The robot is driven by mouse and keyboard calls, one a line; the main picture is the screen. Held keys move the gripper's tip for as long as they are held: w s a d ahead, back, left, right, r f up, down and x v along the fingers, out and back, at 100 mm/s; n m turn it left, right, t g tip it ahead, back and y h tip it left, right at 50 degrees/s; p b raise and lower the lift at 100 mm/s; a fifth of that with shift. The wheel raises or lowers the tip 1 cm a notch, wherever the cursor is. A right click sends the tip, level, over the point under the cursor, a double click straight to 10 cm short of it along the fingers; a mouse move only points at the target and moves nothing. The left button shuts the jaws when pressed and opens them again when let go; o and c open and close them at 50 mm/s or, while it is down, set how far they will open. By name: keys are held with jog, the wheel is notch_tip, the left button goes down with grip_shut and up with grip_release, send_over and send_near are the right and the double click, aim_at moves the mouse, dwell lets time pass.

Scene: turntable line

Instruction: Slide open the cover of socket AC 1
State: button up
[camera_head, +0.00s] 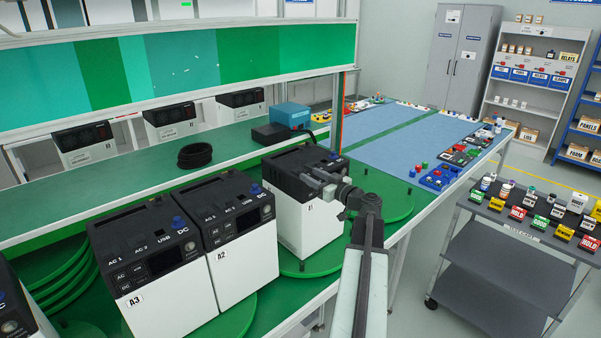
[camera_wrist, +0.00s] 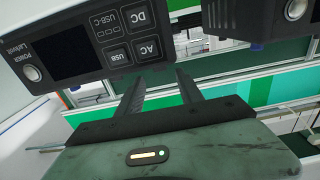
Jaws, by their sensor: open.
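Several white power units with black tops stand on green round plates. Unit A1 (camera_head: 305,222) is the one by my gripper (camera_head: 318,180), which reaches over its front top edge from the right. The AC 1 label shows on unit A3 (camera_head: 170,292) and on unit A2 (camera_head: 238,270). On A1 my gripper hides part of the top, and I cannot make out an AC 1 cover. In the wrist view my gripper (camera_wrist: 160,77) is open and empty; a front panel (camera_wrist: 92,45) with a screen and AC, USB and DC buttons lies just beyond the fingers, seen upside down.
A black cable coil (camera_head: 195,155) and a teal box (camera_head: 290,115) lie on the green bench behind. A blue mat (camera_head: 390,125) with small parts is further back. A grey trolley (camera_head: 500,250) with labelled blocks stands right, across open floor.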

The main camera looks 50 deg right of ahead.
aim_at(302, 170)
jog(key=w, duration=0.4)
jog(key=shift+w+d, duration=0.1)
jog(key=shift+w, duration=0.2)
jog(key=shift+c, duration=0.3)
grip_shut()
dwell(0.9)
